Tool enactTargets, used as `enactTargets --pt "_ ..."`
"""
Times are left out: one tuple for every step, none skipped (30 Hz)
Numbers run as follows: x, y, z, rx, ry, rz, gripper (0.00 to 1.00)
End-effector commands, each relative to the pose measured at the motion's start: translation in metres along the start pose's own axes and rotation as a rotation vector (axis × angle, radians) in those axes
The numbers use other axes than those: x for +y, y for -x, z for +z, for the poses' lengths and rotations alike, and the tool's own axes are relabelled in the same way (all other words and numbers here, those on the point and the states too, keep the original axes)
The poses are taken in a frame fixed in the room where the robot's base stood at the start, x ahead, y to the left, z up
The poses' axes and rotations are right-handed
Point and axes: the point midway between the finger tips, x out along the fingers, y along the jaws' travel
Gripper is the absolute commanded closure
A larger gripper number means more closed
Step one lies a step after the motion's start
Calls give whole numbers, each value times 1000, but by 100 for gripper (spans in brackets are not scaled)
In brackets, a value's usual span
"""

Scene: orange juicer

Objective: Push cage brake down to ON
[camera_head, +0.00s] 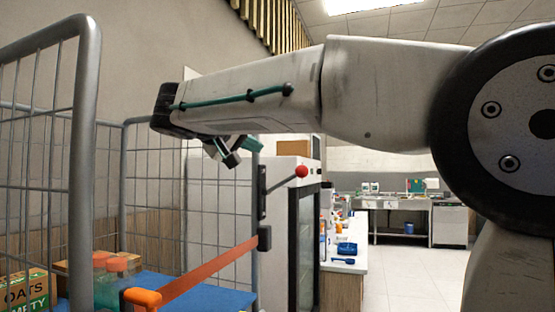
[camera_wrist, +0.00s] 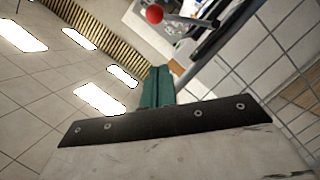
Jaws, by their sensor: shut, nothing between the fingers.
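A lever with a red ball knob (camera_head: 301,171) slopes up to the right from a black bracket (camera_head: 262,192) on the right post of the wire cage (camera_head: 85,130). I read no ON or OFF mark on it. My gripper (camera_head: 232,158) is shut and empty, in the air to the left of the knob and slightly higher in the picture, apart from it. In the wrist view the teal fingers (camera_wrist: 157,88) are together, and the red knob (camera_wrist: 155,14) shows beyond them at the top edge, clear of them.
An orange strap (camera_head: 210,268) runs from a black box (camera_head: 264,238) to an orange handle (camera_head: 143,297) across the cage front. Boxes (camera_head: 25,287) sit inside. A white, dark-doored cabinet (camera_head: 306,235) stands behind the lever. Floor (camera_head: 400,275) on the right is clear.

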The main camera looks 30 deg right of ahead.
Motion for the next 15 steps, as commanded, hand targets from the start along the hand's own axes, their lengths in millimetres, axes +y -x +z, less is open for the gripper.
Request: enactTargets --pt "0 -6 0 -3 0 1 100" --pt "0 -9 0 -3 0 2 100" --pt "0 -15 1 -4 0 2 100" --pt "0 -20 1 -5 0 2 100" --pt "1 -26 1 -5 0 2 100" --pt "0 -34 1 -6 1 3 100" --pt "0 -41 1 -6 1 3 100" --pt "0 -47 2 -6 1 3 100" --pt "0 -56 2 -6 1 2 100" --pt "0 -63 2 -7 1 3 100" --pt "0 -70 2 -6 1 2 100" --pt "1 -78 2 -6 1 3 100" --pt "0 -85 2 -6 1 2 100" --pt "0 -90 2 -6 1 2 100" --pt "0 -98 2 -5 1 2 100"
